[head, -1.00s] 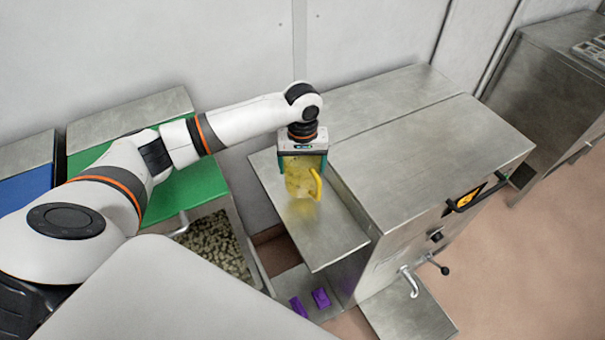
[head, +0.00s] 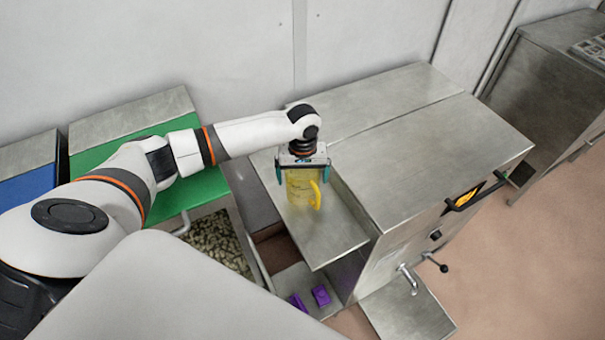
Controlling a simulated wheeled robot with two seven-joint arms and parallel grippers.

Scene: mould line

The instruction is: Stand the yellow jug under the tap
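The yellow jug (head: 300,190) stands upright on the metal side shelf of the machine, its handle toward the right. My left gripper (head: 303,176) is above and around the jug, pointing down. Its teal fingers are spread wider than the jug, with a gap on each side, so it looks open. The tap (head: 407,278) is a small bent spout low on the machine's front, over a flat metal ledge (head: 410,312). The jug is well away from it. My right gripper is not in view.
The machine (head: 420,160) has a wide flat top right of the jug. A lever (head: 437,262) sits beside the tap. Purple blocks (head: 320,296) lie on a lower shelf.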

